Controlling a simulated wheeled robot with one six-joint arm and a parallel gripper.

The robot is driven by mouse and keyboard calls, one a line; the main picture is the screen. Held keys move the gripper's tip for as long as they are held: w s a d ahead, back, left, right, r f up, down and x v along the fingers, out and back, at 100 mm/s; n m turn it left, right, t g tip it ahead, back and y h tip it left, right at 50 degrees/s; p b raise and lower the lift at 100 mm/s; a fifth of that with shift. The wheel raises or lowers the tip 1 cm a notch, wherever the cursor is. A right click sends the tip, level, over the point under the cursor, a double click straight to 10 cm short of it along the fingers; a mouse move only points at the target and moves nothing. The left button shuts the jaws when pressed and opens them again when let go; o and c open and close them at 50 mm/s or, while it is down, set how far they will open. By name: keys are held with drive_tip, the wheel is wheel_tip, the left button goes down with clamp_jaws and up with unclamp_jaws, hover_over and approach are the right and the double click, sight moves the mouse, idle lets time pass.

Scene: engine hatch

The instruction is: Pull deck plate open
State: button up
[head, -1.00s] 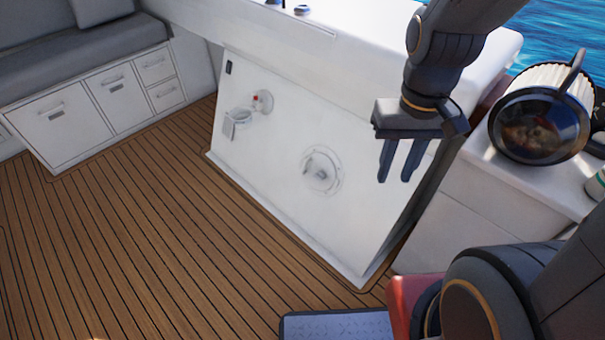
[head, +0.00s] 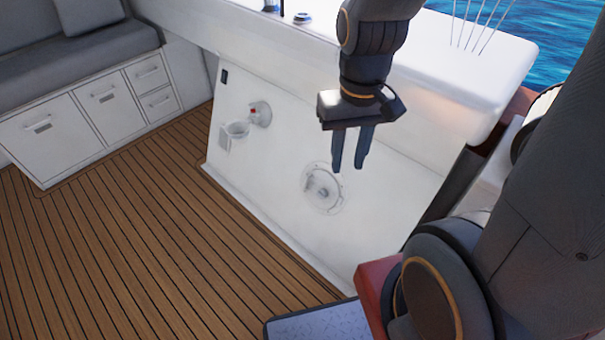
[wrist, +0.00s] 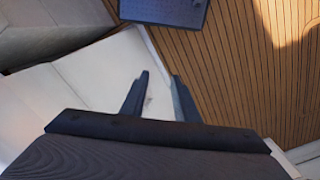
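The deck plate (head: 322,188) looks like a round white fitting with a raised grip in its middle, set in the slanted white panel (head: 270,185). It appears closed, lying flat in the panel. My gripper (head: 349,166) hangs above and in front of the panel, with its fingers pointing down. The deck plate is not clear in the wrist view.
A white countertop (head: 440,75) overhangs the panel. Drawers (head: 105,97) stand at the left. The wooden floor (head: 130,250) is clear.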

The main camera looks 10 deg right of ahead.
drive_tip(key=w+f+m+b, duration=0.1)
drive_tip(key=w+f+b, duration=0.4)
drive_tip(key=w+f, duration=0.1)
drive_tip(key=m+b, duration=0.8)
drive_tip(key=b, duration=1.9)
hover_over(306, 182)
wheel_tip(306, 182, down, 38)
drive_tip(key=shift+t+y, duration=0.3)
drive_tip(key=shift+t, duration=0.1)
wheel_tip(306, 182, down, 8)
drive_tip(key=shift+w+r+b, duration=0.15)
drive_tip(key=shift+r+b, duration=0.05)
drive_tip(key=shift+b, duration=1.05)
clamp_jaws()
